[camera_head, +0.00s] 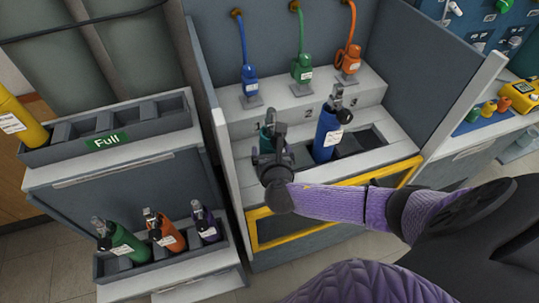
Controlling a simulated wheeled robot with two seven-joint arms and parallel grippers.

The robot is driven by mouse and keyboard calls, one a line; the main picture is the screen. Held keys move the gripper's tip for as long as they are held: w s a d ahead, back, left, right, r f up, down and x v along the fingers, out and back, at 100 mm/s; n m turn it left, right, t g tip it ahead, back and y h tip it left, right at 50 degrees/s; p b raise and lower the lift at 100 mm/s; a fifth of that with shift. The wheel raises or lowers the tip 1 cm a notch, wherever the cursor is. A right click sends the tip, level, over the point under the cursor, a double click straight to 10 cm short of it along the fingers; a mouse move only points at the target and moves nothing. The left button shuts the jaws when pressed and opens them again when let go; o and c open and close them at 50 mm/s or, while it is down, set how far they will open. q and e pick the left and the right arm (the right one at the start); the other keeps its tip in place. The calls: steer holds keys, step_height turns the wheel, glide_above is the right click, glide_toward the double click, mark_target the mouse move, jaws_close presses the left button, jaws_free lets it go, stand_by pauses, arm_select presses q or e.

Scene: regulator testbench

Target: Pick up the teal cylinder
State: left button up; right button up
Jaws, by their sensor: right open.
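The teal cylinder (265,138) stands in the left slot of the testbench, near the number 1 label. Only a small teal part of it shows; my right gripper and wrist hide the rest. My right gripper (274,135) comes in from the right and is open right at the cylinder's upper part. I cannot tell whether its fingers are around the cylinder or just in front of it. My left gripper is not in view.
A blue cylinder (328,133) stands close on the right in the bench. Side panels (462,108) flank the bench. Blue, green and orange hoses hang behind. A lower rack (165,266) holds green, orange and purple cylinders; the upper "Full" rack (110,142) holds a yellow one.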

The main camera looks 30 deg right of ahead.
mark_target(272, 110)
steer(key=shift+w+d+f, duration=0.15)
steer(key=shift+w+d, duration=0.1)
steer(key=shift+w, duration=0.15)
jaws_close()
steer(key=shift+r, duration=0.2)
step_height(272, 110, up, 17)
steer(key=p, duration=0.8)
steer(key=shift+f+p, duration=0.2)
steer(key=shift+p, duration=0.15)
steer(key=shift+r, duration=0.65)
